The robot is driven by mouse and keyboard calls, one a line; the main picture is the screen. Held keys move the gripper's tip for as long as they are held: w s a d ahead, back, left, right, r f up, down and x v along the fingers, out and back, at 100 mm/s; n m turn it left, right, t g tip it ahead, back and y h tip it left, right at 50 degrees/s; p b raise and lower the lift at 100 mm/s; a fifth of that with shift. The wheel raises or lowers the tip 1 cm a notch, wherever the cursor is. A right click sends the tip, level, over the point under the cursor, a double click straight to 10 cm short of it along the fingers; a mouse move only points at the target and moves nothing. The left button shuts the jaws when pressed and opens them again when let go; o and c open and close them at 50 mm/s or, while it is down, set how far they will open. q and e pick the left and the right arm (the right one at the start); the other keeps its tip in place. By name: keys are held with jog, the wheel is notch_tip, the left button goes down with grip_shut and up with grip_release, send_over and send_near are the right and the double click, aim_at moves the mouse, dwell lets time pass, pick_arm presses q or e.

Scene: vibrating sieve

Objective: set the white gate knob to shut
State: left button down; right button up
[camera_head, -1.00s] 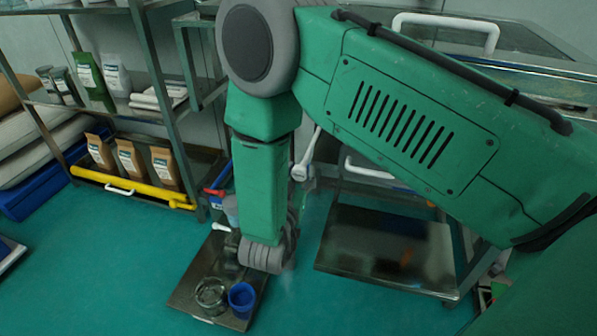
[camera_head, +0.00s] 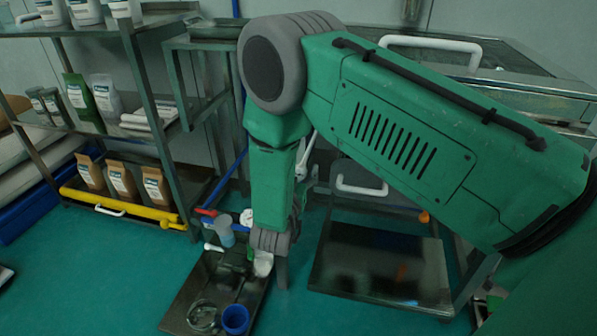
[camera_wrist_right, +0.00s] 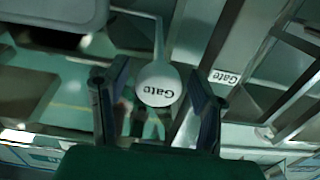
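In the right wrist view a round white knob (camera_wrist_right: 157,84) labelled "Gate" sits on a pale stem that runs up from it. My right gripper (camera_wrist_right: 155,78) is open, with one dark finger on each side of the knob and a visible gap on both sides. In the head view a white knob-ended lever (camera_head: 301,168) shows just right of my right forearm, partly hidden by it; I cannot tell for sure that it is the same knob. My right gripper's fingers are mostly hidden there below the wrist. My left gripper is not in view.
A second "Gate" label (camera_wrist_right: 224,77) lies right of the knob. A metal tray (camera_head: 190,290) with a blue cup (camera_head: 235,319) and a glass dish (camera_head: 202,316) is below my right wrist. A dark steel platform (camera_head: 375,265) stands right. Shelves (camera_head: 150,130) with bags stand left.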

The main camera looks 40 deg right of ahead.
jog(key=shift+s+a, duration=0.25)
jog(key=v, duration=1.1)
jog(key=shift+a, duration=0.2)
